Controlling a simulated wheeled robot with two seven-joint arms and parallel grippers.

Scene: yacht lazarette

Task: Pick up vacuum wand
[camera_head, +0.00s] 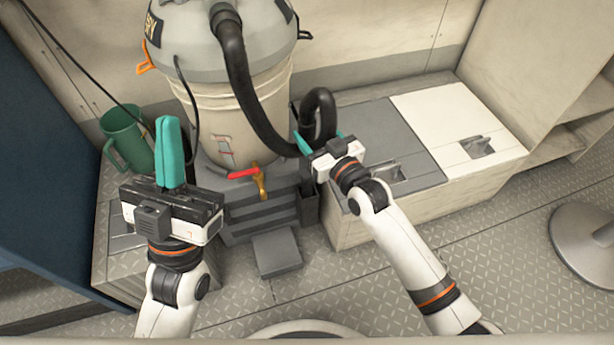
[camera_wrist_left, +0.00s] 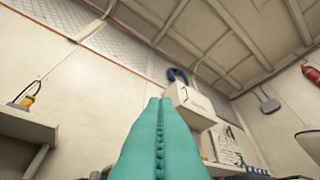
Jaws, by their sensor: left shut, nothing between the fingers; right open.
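A black vacuum hose (camera_head: 240,90) runs down from the top of the grey and cream wet vacuum (camera_head: 190,50) and curls into an upright loop (camera_head: 318,98) beside it. A distinct wand is hard to tell from the hose; its lower part may be hidden behind my right gripper. My right gripper (camera_head: 321,140) is open at the base of the loop, with one teal finger on each side. I cannot tell whether it touches the hose. My left gripper (camera_head: 168,125) is shut and empty, pointing up in front of the vacuum. Its closed teal fingers fill the middle of the left wrist view (camera_wrist_left: 160,140).
A green mug (camera_head: 125,138) stands left of the vacuum. A red-handled brass valve (camera_head: 258,178) and grey steps (camera_head: 265,215) are in front of it. Grey and white latched lids (camera_head: 455,120) lie to the right. A round metal base (camera_head: 585,245) stands on the floor.

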